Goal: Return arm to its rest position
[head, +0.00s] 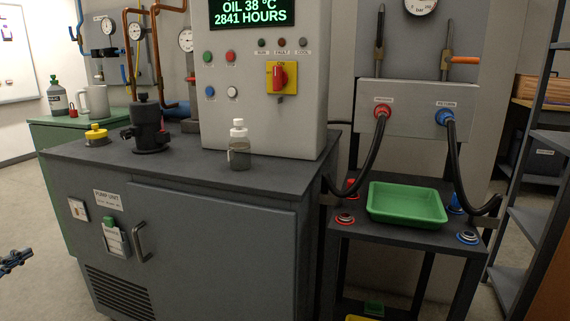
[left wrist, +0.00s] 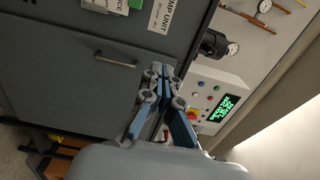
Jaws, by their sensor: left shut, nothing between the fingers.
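My left gripper (head: 14,261) shows at the left edge of the head view, in front of and to the left of the grey pump unit cabinet (head: 210,240). It is apart from the cabinet and holds nothing. In the left wrist view my left gripper (left wrist: 162,78) has its fingers together, with the cabinet front and its door handle (left wrist: 115,60) behind. The rest of the left arm is outside the head view. My right gripper is in neither view.
A green tray (head: 408,219) sits on a dark stand at the right, with black hoses close by. Floor at the lower left is clear.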

